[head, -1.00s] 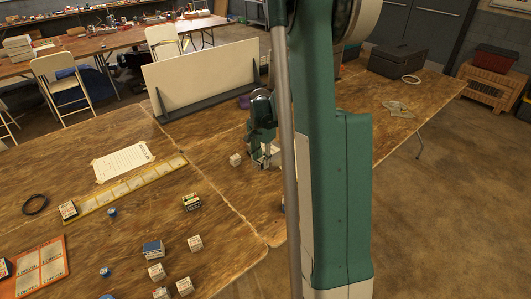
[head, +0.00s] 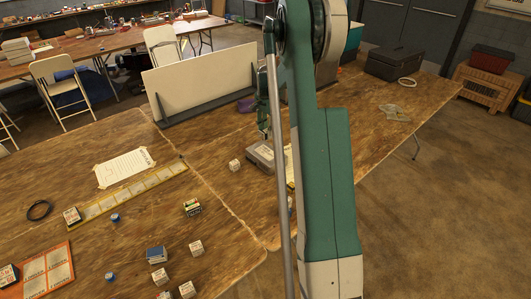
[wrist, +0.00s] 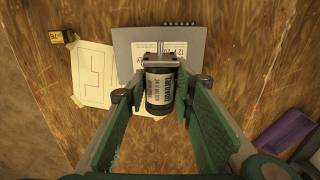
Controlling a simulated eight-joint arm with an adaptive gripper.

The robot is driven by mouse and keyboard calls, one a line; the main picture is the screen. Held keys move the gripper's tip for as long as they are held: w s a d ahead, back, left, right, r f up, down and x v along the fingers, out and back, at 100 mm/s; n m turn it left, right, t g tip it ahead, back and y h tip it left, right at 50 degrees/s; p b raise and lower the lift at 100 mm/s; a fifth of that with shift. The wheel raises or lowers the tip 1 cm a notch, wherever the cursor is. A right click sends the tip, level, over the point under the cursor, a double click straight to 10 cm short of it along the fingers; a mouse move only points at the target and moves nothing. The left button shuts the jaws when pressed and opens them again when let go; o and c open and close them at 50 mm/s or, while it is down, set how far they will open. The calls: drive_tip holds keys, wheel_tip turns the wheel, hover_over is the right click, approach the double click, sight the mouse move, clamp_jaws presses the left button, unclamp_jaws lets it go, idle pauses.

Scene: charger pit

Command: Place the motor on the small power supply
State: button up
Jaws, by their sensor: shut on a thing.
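The motor (wrist: 159,88) is a dark cylinder with a pale label and a metal front plate with a shaft. It sits between the fingers of my gripper (wrist: 159,93), which is shut on it. Below it in the wrist view is a flat grey box (wrist: 128,45) with a printed label, which looks like the small power supply. The motor overlaps the box in this view; I cannot tell whether they touch. In the head view the grey box (head: 259,157) lies on the table under my gripper (head: 264,130), partly hidden by my arm. The motor is not clear there.
A sheet with a red outline (wrist: 88,75) and a black-and-yellow block (wrist: 61,36) lie left of the box in the wrist view. A purple thing (wrist: 284,138) lies at lower right. In the head view a small white cube (head: 234,165) stands near the box; a white panel (head: 200,78) stands behind.

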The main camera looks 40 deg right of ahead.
idle(0.4)
hover_over(266, 152)
drive_tip(key=shift+s+f+b, duration=0.15)
drive_tip(key=shift+f+b, duration=0.2)
drive_tip(key=shift+f, duration=2.75)
drive_tip(key=shift+f, duration=1.85)
drive_tip(key=shift+f+b, duration=0.15)
drive_tip(key=shift+b, duration=0.15)
drive_tip(key=o, duration=1.1)
drive_tip(key=shift+r, duration=0.2)
wheel_tip(266, 152, up, 12)
drive_tip(key=shift+s+f+p, duration=0.1)
drive_tip(key=shift+p, duration=0.55)
